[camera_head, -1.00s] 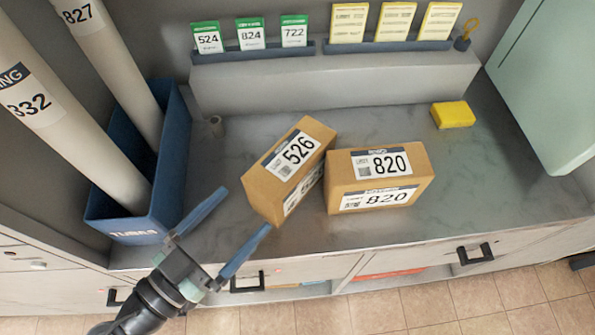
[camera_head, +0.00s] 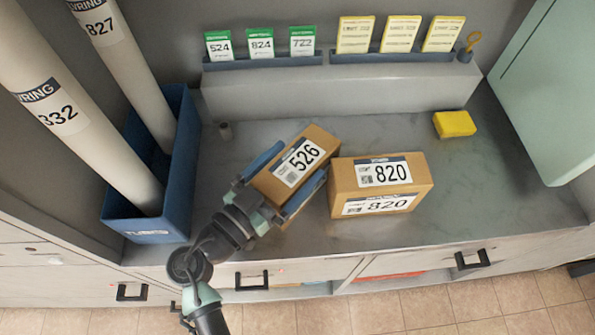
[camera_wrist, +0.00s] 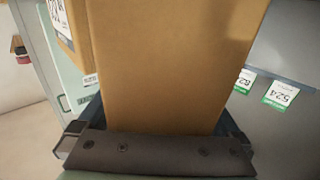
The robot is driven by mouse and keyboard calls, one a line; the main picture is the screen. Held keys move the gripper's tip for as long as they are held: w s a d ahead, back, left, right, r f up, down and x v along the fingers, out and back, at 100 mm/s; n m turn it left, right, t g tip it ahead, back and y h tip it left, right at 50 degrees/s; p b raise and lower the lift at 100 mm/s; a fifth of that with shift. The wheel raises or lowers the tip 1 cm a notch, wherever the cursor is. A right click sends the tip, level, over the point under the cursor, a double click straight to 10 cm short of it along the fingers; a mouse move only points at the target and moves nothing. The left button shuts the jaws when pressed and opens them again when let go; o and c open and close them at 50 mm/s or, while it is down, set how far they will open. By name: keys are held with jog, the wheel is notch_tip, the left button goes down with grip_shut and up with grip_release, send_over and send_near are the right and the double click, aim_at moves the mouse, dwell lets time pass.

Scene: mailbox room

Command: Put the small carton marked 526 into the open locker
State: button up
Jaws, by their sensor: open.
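The small carton marked 526 (camera_head: 298,160) sits at an angle on the grey counter in the head view. My gripper (camera_head: 290,172) is around its near end, with one blue finger along each long side. The jaws are open; whether a finger touches the carton, I cannot tell. In the wrist view the brown carton (camera_wrist: 170,65) fills the middle, between the fingers. No open locker can be made out; a pale green cabinet side (camera_head: 560,100) stands at the right.
A carton marked 820 (camera_head: 382,178) stands close to the right of carton 526, beside the right finger. A blue bin with long tubes (camera_head: 180,190) is at the left. A yellow block (camera_head: 454,124) lies at the back right. The counter's right part (camera_head: 500,190) is clear.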

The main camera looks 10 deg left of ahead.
grip_shut()
dwell(0.5)
jog(key=shift+r, duration=0.1)
